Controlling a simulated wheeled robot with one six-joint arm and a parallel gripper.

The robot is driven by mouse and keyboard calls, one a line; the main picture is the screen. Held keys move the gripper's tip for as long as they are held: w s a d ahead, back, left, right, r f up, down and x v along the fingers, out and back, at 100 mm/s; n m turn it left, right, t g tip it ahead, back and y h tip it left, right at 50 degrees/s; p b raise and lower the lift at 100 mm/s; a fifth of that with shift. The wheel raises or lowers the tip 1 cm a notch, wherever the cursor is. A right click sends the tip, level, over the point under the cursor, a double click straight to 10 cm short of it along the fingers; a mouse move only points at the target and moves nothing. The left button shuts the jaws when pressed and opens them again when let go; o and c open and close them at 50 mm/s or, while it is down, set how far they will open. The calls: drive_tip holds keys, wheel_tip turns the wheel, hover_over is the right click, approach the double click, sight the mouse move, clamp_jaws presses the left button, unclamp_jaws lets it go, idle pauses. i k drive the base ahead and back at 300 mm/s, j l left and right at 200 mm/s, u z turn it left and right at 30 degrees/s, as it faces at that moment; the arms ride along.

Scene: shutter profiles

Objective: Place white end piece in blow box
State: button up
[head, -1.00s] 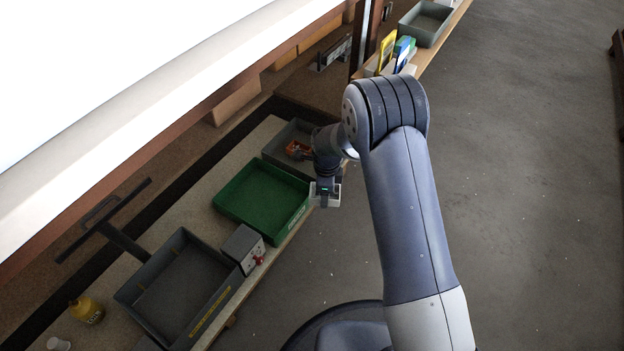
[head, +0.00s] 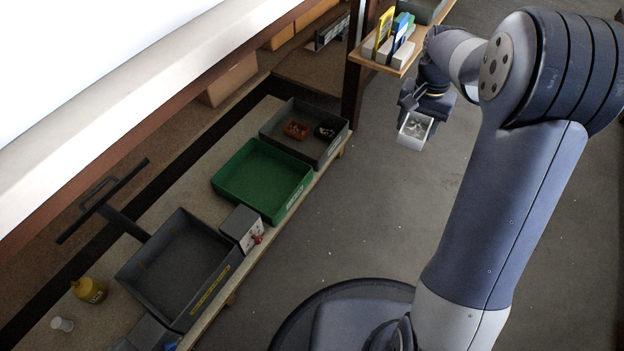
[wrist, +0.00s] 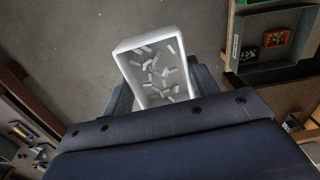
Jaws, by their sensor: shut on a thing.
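My gripper (head: 424,104) is shut on a small open white box (head: 414,131) and holds it in the air over the floor, right of the bench and below the shelf. In the wrist view the white box (wrist: 122,55) sits between the fingers, tilted in the picture. Several small white pieces (wrist: 160,78) lie loose inside it; they look like the white end pieces. I cannot tell which container is the blow box. The bench holds a green tray (head: 222,185), a dark grey tray (head: 330,150) with red and black parts, and a larger grey tray (head: 150,270).
A shelf (head: 392,66) with yellow, blue and green upright items is close behind my gripper. A small grey box with a red knob (head: 243,228) and a yellow bottle (head: 90,291) stand on the bench. The floor (head: 350,220) between bench and arm is clear.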

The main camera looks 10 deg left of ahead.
sight(201, 269)
drive_tip(key=i+l+u, duration=0.2)
drive_tip(key=u, duration=0.25)
drive_tip(key=i+l+u, duration=0.1)
drive_tip(key=l+u, duration=0.35)
drive_tip(key=i+l+u, duration=0.1)
drive_tip(key=l+u, duration=0.15)
drive_tip(key=u, duration=0.2)
drive_tip(key=l+u, duration=0.7)
drive_tip(key=u, duration=0.2)
drive_tip(key=k+l+u, duration=0.1)
drive_tip(key=l+u, duration=0.35)
drive_tip(key=i+u, duration=0.15)
drive_tip(key=i, duration=0.65)
drive_tip(key=l, duration=0.2)
drive_tip(key=i+l, duration=0.15)
drive_tip(key=l, duration=0.1)
